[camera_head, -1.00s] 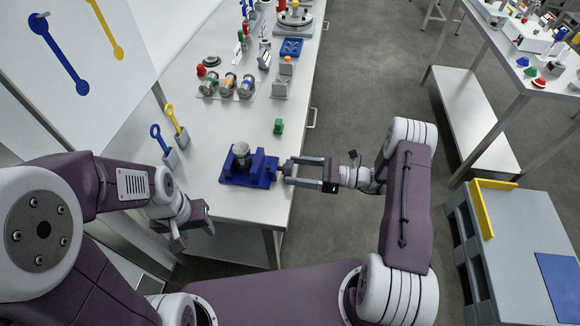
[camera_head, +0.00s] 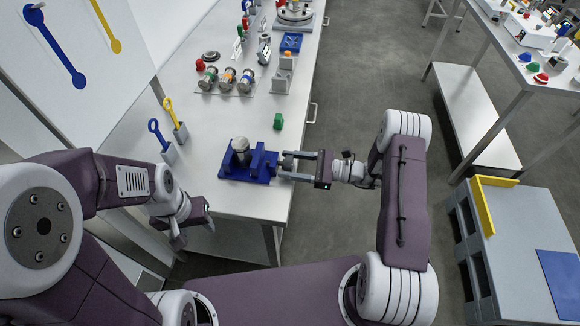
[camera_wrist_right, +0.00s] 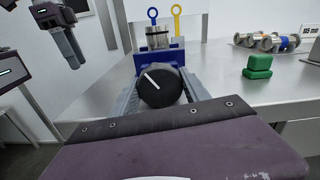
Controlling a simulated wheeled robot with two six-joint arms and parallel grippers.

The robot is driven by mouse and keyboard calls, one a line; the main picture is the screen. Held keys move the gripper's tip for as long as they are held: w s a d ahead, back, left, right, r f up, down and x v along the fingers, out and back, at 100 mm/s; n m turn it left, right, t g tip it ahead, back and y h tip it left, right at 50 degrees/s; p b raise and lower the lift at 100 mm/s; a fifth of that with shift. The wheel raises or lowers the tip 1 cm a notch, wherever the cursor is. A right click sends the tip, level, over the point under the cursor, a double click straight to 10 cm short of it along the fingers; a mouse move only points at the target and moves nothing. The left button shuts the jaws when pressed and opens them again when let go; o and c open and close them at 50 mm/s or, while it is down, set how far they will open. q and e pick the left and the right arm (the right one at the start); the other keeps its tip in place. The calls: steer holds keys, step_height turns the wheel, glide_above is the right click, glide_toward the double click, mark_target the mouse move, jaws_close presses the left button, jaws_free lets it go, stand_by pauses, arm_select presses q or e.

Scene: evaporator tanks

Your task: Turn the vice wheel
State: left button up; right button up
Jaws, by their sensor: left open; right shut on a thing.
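The blue vice (camera_head: 248,166) stands near the front edge of the metal bench, with a grey cylinder (camera_head: 240,150) upright in it. In the right wrist view the vice wheel (camera_wrist_right: 161,88) is a round black knob with a white line slanting to the upper left. My right gripper (camera_head: 284,165) reaches in from the right, its fingers on either side of the wheel, shut on it. The same gripper's fingers also show in the right wrist view (camera_wrist_right: 165,95). My left gripper (camera_head: 193,231) is open and empty, left of the vice by the bench's front edge.
A green block (camera_head: 278,122) lies behind the vice. Blue (camera_head: 160,142) and yellow (camera_head: 176,120) ring-ended tools stand in grey holders at the left. Several metal cylinders (camera_head: 227,79) lie further back. The bench around the vice is mostly clear.

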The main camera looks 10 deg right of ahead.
steer(key=shift+n, duration=1)
arm_select(q)
steer(key=shift+f, duration=0.5)
arm_select(e)
steer(key=o, duration=1.4)
arm_select(q)
steer(key=shift+f+b, duration=0.85)
steer(key=shift+b, duration=0.15)
arm_select(e)
steer(key=v, duration=0.9)
